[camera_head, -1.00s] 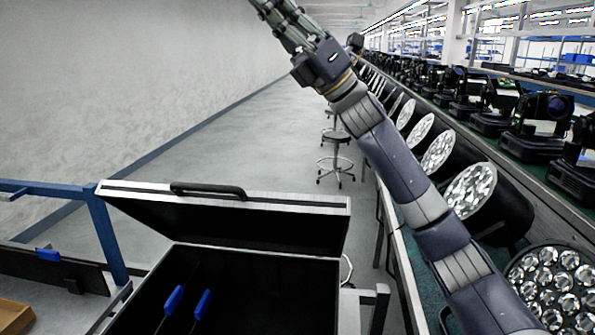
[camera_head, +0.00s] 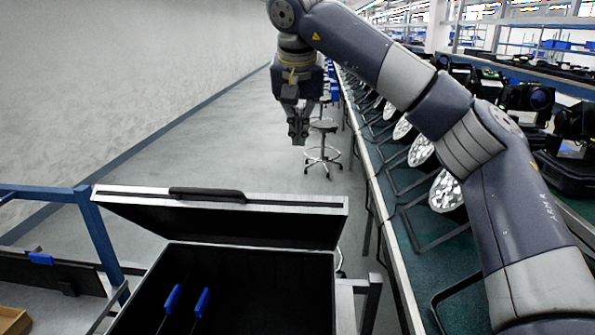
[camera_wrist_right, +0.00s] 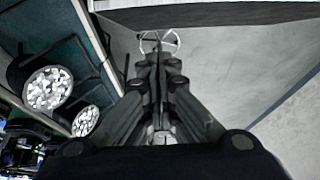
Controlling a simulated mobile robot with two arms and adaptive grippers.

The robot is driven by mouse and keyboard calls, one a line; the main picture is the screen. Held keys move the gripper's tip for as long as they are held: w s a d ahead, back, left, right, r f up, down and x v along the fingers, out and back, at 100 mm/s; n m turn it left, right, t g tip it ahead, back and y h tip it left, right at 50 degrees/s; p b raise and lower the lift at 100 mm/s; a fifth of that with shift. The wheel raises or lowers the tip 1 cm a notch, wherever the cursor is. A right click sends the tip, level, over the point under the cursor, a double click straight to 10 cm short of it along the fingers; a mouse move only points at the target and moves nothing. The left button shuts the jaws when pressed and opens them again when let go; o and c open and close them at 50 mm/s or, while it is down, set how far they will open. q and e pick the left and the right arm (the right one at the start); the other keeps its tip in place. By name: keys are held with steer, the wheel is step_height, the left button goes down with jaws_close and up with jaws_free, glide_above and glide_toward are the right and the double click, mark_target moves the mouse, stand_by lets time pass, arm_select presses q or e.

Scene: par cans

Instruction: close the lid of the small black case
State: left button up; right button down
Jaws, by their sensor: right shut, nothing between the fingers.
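The small black case (camera_head: 250,275) stands open at the bottom of the head view. Its lid (camera_head: 225,219), with silver edges and a dark handle (camera_head: 207,195) on its rim, is tilted up at the back. Two blue-handled tools (camera_head: 187,302) show inside it. My right gripper (camera_head: 299,138) is shut and empty, pointing down, beyond and above the lid and apart from it. In the right wrist view, its fingers (camera_wrist_right: 160,65) are together, and a silver-edged dark panel, likely the lid (camera_wrist_right: 210,12), crosses the top. My left gripper is not in view.
A long green-topped bench with several round par cans (camera_head: 447,190) runs along the right, close to my right arm. A blue frame (camera_head: 100,240) stands left of the case. Stools (camera_head: 322,150) stand on the open floor behind it.

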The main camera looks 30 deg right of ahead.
steer(key=x, duration=0.3)
steer(key=s+p+x, duration=0.1)
steer(key=x, duration=0.6)
steer(key=shift+s+a+f+p, duration=0.1)
steer(key=shift+a+f+p, duration=0.1)
steer(key=shift+f+p, duration=0.35)
steer(key=shift+s+a+f, duration=0.5)
steer(key=shift+s+f, duration=0.15)
steer(key=shift+s, duration=0.1)
steer(key=shift+f, duration=0.15)
